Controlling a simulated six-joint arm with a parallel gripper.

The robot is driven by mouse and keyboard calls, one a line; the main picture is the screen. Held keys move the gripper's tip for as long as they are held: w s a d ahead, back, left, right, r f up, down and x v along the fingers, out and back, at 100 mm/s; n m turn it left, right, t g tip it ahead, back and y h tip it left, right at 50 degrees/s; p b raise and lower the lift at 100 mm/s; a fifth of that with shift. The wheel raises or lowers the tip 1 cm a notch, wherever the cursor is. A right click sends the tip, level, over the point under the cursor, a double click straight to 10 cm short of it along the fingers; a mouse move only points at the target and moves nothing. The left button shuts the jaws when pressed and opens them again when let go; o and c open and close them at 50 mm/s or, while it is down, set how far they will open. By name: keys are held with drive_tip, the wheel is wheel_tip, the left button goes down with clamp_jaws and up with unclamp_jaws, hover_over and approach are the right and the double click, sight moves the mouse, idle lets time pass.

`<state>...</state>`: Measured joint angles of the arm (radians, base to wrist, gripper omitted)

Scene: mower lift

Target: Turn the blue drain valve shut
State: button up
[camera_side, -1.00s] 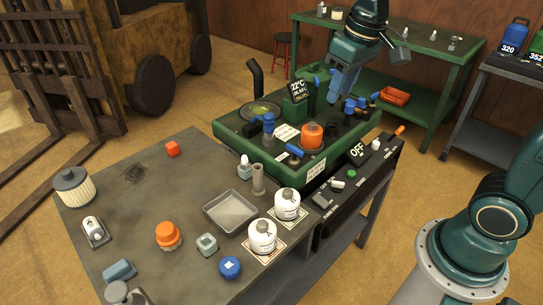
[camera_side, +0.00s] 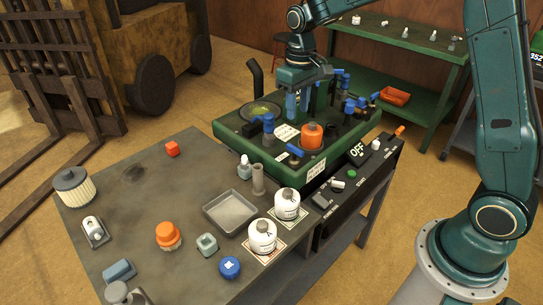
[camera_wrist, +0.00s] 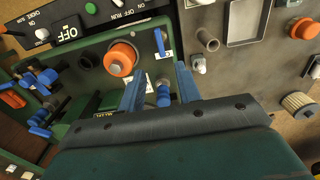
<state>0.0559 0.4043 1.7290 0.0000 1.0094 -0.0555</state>
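My gripper (camera_side: 298,106) hangs over the green machine, pointing down. In the wrist view my gripper (camera_wrist: 160,78) has its two blue fingers apart, with nothing held between them. A blue lever (camera_side: 294,149) lies low on the machine's front deck, left of the orange cap; it also shows in the wrist view (camera_wrist: 159,42), ahead of the fingertips. A blue upright fitting (camera_side: 267,126) stands farther left and appears between the fingers in the wrist view (camera_wrist: 163,94). More blue valves (camera_side: 357,105) sit on the machine's right side. I cannot tell which blue part is the drain valve.
The orange cap (camera_side: 312,136) stands close beside the lever. A black bent pipe (camera_side: 254,78) rises at the machine's back left. A control panel with an OFF display (camera_side: 357,151) runs along the right. The grey table (camera_side: 140,215) holds bottles, a tray (camera_side: 230,213) and loose parts.

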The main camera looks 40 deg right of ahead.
sight(295, 148)
drive_tip(key=shift+f, duration=0.15)
wheel_tip(295, 148, down, 14)
drive_tip(key=shift+r, duration=0.25)
idle(0.5)
clamp_jaws()
